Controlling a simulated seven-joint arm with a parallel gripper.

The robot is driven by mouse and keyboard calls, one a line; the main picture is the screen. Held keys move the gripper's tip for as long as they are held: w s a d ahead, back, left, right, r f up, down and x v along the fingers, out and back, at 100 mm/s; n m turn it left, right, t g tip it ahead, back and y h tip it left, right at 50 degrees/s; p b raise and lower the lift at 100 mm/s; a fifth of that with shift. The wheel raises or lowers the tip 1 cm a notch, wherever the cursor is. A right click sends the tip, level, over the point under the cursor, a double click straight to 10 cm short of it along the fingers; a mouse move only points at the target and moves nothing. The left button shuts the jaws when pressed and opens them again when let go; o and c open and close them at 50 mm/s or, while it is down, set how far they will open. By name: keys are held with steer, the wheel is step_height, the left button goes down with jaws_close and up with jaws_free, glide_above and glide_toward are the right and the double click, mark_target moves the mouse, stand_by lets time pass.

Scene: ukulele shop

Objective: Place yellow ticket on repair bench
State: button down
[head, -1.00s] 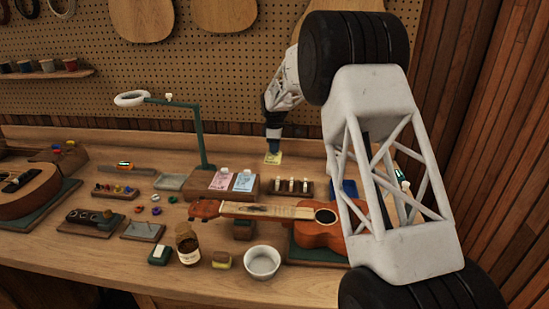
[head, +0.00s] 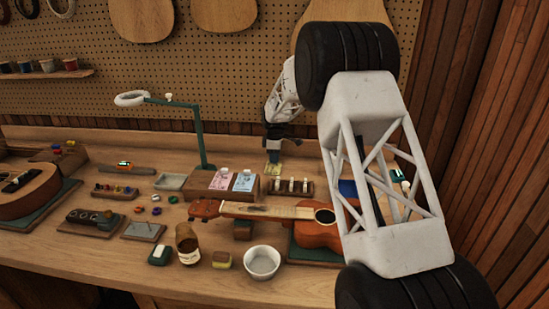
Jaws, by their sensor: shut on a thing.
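The yellow ticket (head: 273,169) is small and shows below my gripper (head: 273,158), at the back of the wooden repair bench (head: 120,262). My gripper points down and is shut on the ticket. The ticket is just behind the slotted wooden block and right of the ticket holder. I cannot tell whether it touches the bench top.
A wooden holder (head: 205,187) carries a pink ticket (head: 221,180) and a blue ticket (head: 245,181). A slotted block (head: 291,188) stands beside it. A green lamp (head: 199,135) rises at left. A ukulele (head: 315,226), brown jar (head: 187,244) and white bowl (head: 262,262) are in front.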

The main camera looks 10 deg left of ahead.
steer(key=shift+f, duration=0.15)
steer(key=c, duration=1.1)
jaws_free()
step_height(320, 180, up, 12)
stand_by(0.5)
steer(key=shift+r, duration=0.2)
